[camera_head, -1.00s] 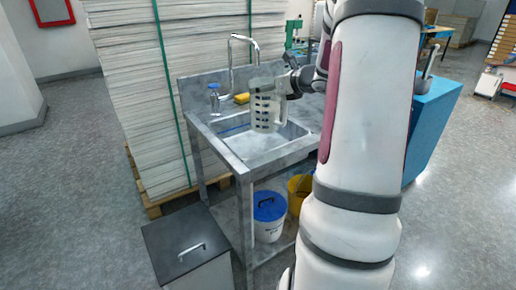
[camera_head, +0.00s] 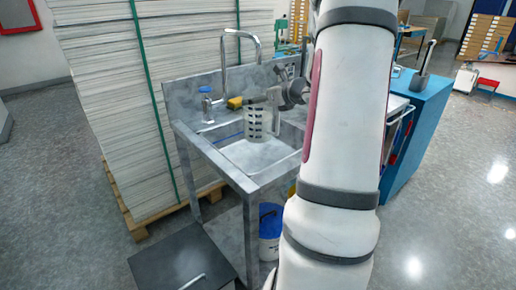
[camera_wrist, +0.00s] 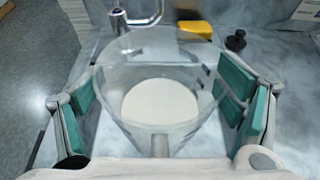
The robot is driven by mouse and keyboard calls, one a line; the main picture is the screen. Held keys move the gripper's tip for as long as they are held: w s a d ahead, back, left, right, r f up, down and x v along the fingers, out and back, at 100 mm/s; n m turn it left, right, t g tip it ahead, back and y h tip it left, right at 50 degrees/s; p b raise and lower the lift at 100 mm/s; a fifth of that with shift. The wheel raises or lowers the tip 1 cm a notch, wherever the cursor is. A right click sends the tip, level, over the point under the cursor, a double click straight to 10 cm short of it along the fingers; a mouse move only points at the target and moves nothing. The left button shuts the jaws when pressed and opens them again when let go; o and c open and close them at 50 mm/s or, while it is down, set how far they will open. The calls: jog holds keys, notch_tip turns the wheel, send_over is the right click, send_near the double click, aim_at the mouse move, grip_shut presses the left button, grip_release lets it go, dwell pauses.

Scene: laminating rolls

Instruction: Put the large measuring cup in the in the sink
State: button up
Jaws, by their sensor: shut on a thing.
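The large measuring cup (camera_head: 255,123) is clear with dark markings and hangs upright over or within the basin of the metal sink (camera_head: 222,163). I cannot tell whether its base touches the basin floor. My gripper (camera_head: 268,99) is at the cup's upper right in the head view and shut on it. In the wrist view the cup (camera_wrist: 160,62) lies between the green-padded fingers of my gripper (camera_wrist: 160,88), with a pale round base seen through it.
A tall faucet (camera_head: 258,48) stands behind the basin. A blue-capped bottle (camera_head: 207,106) and a yellow sponge (camera_head: 235,102) sit on the back ledge. Stacked sheets (camera_head: 100,90) stand at left, a blue cabinet (camera_head: 418,110) at right. A dark-topped box (camera_head: 180,255) is in front.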

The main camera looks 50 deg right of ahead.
aim_at(260, 124)
jog(key=shift+f+b, duration=0.95)
jog(key=shift+f, duration=3.8)
jog(key=o, duration=1.7)
jog(key=shift+f, duration=0.1)
jog(key=shift+o, duration=0.5)
